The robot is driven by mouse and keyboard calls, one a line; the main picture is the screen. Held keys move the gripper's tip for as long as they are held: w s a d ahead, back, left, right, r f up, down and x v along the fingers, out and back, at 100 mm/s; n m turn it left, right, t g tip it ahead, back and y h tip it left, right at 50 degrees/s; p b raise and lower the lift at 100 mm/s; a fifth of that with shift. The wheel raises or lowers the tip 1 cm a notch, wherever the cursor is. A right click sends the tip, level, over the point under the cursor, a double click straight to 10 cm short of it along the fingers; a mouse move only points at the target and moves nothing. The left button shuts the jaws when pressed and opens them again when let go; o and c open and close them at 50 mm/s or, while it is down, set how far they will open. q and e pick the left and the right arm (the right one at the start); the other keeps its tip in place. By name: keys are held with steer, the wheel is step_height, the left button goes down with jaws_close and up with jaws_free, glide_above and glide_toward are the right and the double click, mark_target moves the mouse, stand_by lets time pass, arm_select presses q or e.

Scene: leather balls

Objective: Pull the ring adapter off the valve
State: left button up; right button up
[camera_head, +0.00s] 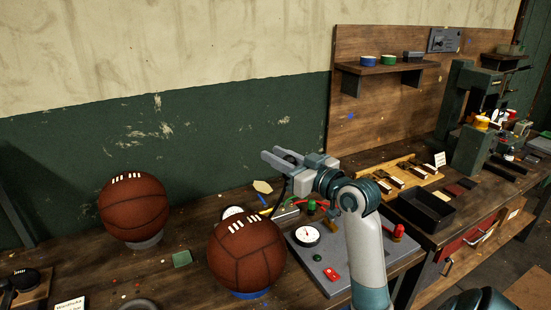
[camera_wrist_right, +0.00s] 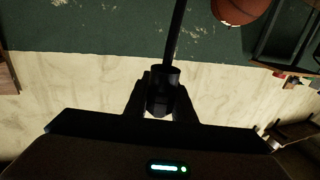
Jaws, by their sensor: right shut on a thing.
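My right gripper (camera_head: 282,157) is raised above the bench, behind and to the right of the front brown leather ball (camera_head: 246,256). In the right wrist view the gripper (camera_wrist_right: 160,100) is shut on a dark cylindrical piece (camera_wrist_right: 160,78), which looks like the ring adapter on a hose end. A dark hose or rod runs from it; in the head view a dark hose (camera_head: 279,200) hangs below the gripper. The held piece appears clear of both balls. I cannot make out a valve on either ball. My left gripper is not in view.
A second ball (camera_head: 134,206) sits on a grey ring at left; the front one rests on a blue ring (camera_head: 251,294). A grey gauge panel (camera_head: 330,262) lies under my right arm. A black tray (camera_head: 427,210) and green press (camera_head: 470,150) stand right.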

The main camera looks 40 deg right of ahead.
steer(key=shift+f+b, duration=0.3)
steer(key=shift+f, duration=0.15)
steer(key=shift+f+b, duration=0.95)
steer(key=shift+f, duration=0.5)
steer(key=shift+f, duration=0.35)
steer(key=shift+f+b, duration=0.4)
steer(key=shift+b, duration=0.1)
steer(key=shift+f+b, duration=0.3)
steer(key=shift+f, duration=0.2)
